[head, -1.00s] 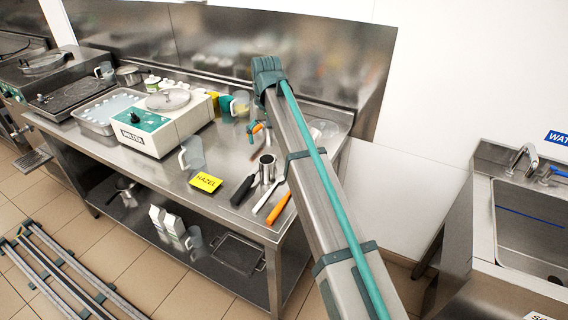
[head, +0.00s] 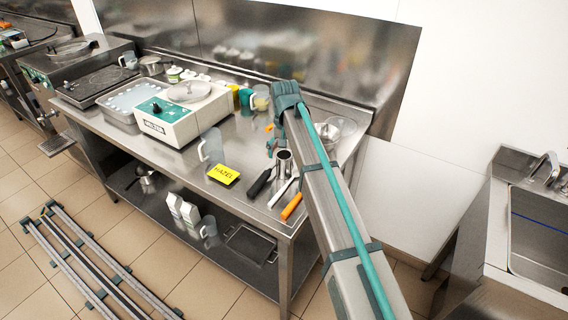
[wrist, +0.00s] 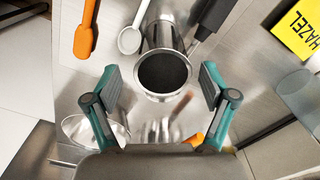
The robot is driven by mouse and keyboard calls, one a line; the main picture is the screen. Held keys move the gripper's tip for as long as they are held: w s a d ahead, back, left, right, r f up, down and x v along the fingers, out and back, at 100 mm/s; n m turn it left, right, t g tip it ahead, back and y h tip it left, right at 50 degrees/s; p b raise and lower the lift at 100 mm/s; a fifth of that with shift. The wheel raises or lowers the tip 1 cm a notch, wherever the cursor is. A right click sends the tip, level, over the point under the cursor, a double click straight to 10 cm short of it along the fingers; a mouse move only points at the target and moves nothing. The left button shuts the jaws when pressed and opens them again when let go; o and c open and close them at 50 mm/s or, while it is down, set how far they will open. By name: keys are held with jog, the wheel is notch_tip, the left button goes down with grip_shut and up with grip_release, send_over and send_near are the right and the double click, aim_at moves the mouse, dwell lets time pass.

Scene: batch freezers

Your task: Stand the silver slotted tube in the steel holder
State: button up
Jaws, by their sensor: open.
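An upright steel cylinder with an open top and dark inside stands on the bench in the head view (head: 284,161); it also shows in the wrist view (wrist: 163,74). It looks like the steel holder, and its mouth appears empty. My gripper (wrist: 163,88) is open, its teal fingers apart on either side of the cylinder's rim in the picture, with nothing between the pads that I can tell as held. In the head view my gripper (head: 272,142) is small, just beyond the cylinder. I cannot pick out a separate silver slotted tube; blurred silvery streaks show below the rim in the wrist view.
A black-handled tool (head: 260,182), a white spoon (wrist: 130,39) and an orange spatula (head: 291,206) lie close to the cylinder. A metal bowl (wrist: 88,130), a yellow HAZEL note (head: 223,174) and a clear jug (head: 211,146) are nearby. The batch freezer (head: 183,112) stands left.

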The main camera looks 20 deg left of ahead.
jog(key=shift+a+f+p, duration=0.1)
jog(key=shift+f+p, duration=0.3)
jog(key=shift+f, duration=1.25)
jog(key=c, duration=1.4)
jog(key=shift+c, duration=0.2)
jog(key=shift+r, duration=0.15)
